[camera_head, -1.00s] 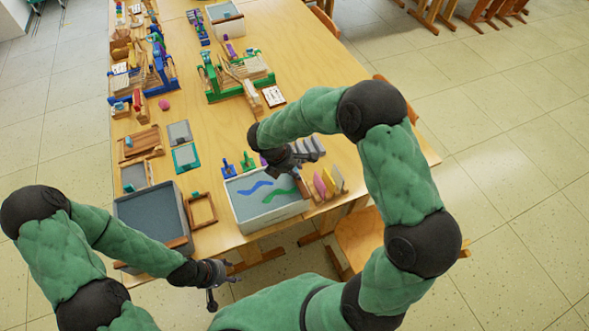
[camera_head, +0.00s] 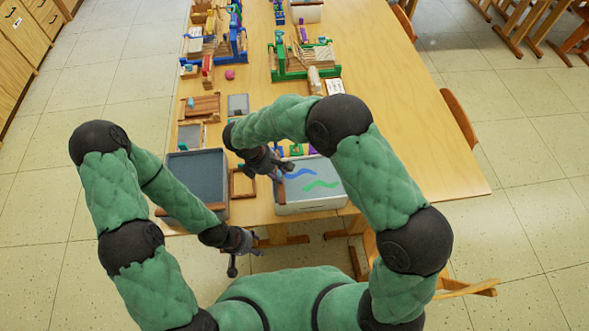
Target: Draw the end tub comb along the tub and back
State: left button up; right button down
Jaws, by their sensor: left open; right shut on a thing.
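The white-walled tub (camera_head: 312,207) stands at the near edge of the table, with a blue and a green wavy line on its pale grey surface. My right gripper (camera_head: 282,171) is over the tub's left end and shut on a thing. That thing is too small and hidden to make out; I cannot tell whether it is the comb or whether it touches the surface. Small blue (camera_head: 280,151), green (camera_head: 296,149) and purple (camera_head: 312,150) pieces stand behind the tub. My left gripper (camera_head: 240,262) is open and empty, low in front of the table's near edge.
A dark grey tub (camera_head: 224,180) stands to the left, with a wooden frame (camera_head: 242,187) between the tubs. Small trays (camera_head: 190,136) and blue and green wooden looms (camera_head: 290,72) fill the table farther back. The table's right side (camera_head: 400,110) is clear.

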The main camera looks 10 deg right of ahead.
jog(key=shift+w+a+r, duration=0.15)
jog(key=shift+w+a, duration=0.05)
jog(key=shift+a, duration=0.45)
jog(key=c, duration=1.2)
grip_release()
jog(key=shift+o, duration=1.2)
jog(key=shift+a, duration=0.1)
jog(key=v, duration=1.1)
jog(key=shift+r, duration=0.4)
jog(key=shift+a, duration=0.1)
